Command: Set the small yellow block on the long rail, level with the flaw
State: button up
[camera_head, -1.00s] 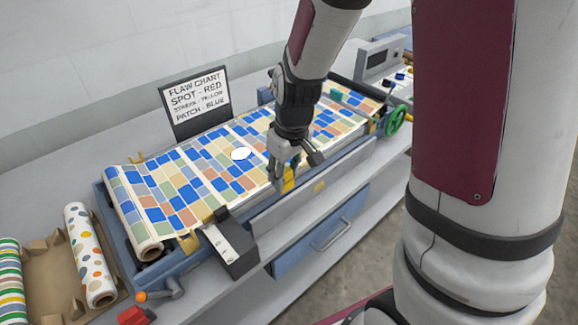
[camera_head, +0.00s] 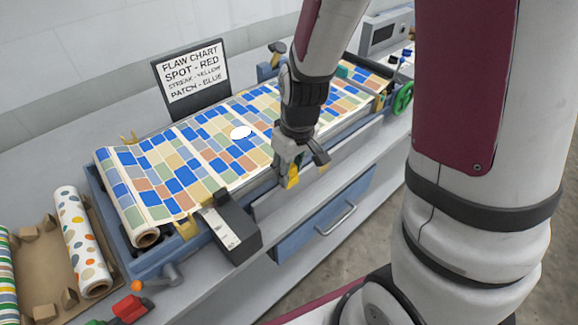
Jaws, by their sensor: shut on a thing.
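My gripper (camera_head: 291,172) is shut on the small yellow block (camera_head: 293,178), which is partly hidden between the fingers. The gripper points down at the near side of the press, over or close to the long grey rail (camera_head: 267,204). I cannot tell whether the block touches the rail. The flaw, a white oval (camera_head: 241,132), lies on the patterned sheet (camera_head: 180,172), farther back and left of the gripper. The flaw chart (camera_head: 192,76) stands behind the press and reads spot red, streak yellow, patch blue.
A black box with a pale top (camera_head: 232,226) sits at the rail's left end. A green handwheel (camera_head: 402,98) is at the far right. A spotted roll (camera_head: 82,243) lies in a cardboard tray at left. A blue drawer (camera_head: 320,221) is below.

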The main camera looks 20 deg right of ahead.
jog(key=shift+f+b, duration=0.3)
jog(key=shift+f, duration=0.2)
jog(key=o, duration=1)
jog(key=shift+c, duration=0.2)
jog(key=shift+r, duration=0.1)
notch_tip(320, 180, up, 12)
jog(key=s, duration=0.1)
jog(key=shift+s+d, duration=0.3)
jog(key=shift+s, duration=0.05)
jog(key=s+r+m+t, duration=0.3)
jog(key=s+r, duration=0.9)
jog(key=shift+s+a+m+t+h, duration=0.2)
jog(key=shift+a+m+t+h, duration=0.05)
jog(key=shift+m+t+h, duration=0.05)
